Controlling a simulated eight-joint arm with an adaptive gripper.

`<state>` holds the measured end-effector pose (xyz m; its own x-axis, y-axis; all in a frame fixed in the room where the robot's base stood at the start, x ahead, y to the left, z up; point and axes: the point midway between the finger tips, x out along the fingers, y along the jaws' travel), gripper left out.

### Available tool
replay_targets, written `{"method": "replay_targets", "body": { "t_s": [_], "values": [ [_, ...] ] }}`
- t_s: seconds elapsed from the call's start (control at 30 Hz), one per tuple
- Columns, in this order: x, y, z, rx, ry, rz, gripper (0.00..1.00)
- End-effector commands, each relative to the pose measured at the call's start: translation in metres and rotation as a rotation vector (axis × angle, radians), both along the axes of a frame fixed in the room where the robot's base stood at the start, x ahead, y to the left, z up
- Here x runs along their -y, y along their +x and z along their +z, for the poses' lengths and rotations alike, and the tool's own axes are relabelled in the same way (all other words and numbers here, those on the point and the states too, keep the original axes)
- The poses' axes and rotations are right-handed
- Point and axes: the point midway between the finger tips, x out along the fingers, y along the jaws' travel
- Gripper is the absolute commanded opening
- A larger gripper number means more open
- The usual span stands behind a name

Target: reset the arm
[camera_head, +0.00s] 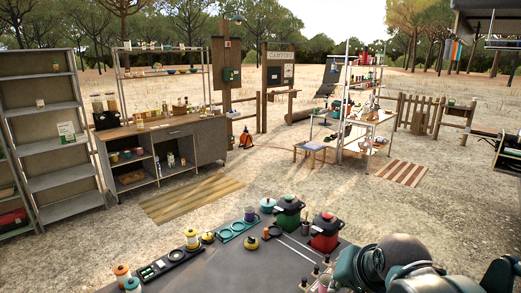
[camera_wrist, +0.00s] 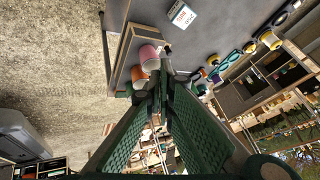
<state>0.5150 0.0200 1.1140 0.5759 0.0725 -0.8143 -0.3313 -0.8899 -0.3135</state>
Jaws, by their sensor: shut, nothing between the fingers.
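My arm (camera_head: 390,262) shows at the bottom right of the head view, over the right side of the dark tabletop (camera_head: 235,268). Its grey and green links hide that part of the top. In the wrist view my gripper (camera_wrist: 163,82) has two long green ribbed fingers that come together at the tips, with nothing between them. Beyond the fingertips are a pink cup (camera_wrist: 148,58) and an orange-red cup (camera_wrist: 138,76). I cannot tell whether the fingertips touch either cup.
Several jars and trays line the tabletop's far edge. A white box (camera_wrist: 182,14) lies near the top of the wrist view. The tabletop's middle is clear.

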Motion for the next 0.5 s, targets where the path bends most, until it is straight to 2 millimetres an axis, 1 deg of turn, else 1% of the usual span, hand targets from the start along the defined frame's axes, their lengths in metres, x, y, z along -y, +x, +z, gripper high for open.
{"method": "replay_targets", "body": {
  "t_s": [0.03, 0.1, 0.3, 0.5],
  "values": [
    [0.002, -0.009, -0.001, 0.003, -0.028, 0.029, 0.0],
    [0.004, -0.02, -0.003, 0.007, -0.073, 0.076, 0.0],
    [0.012, -0.049, -0.007, 0.017, -0.198, 0.203, 0.0],
    [0.018, -0.069, -0.012, 0.021, -0.29, 0.3, 0.0]
  ]
}}
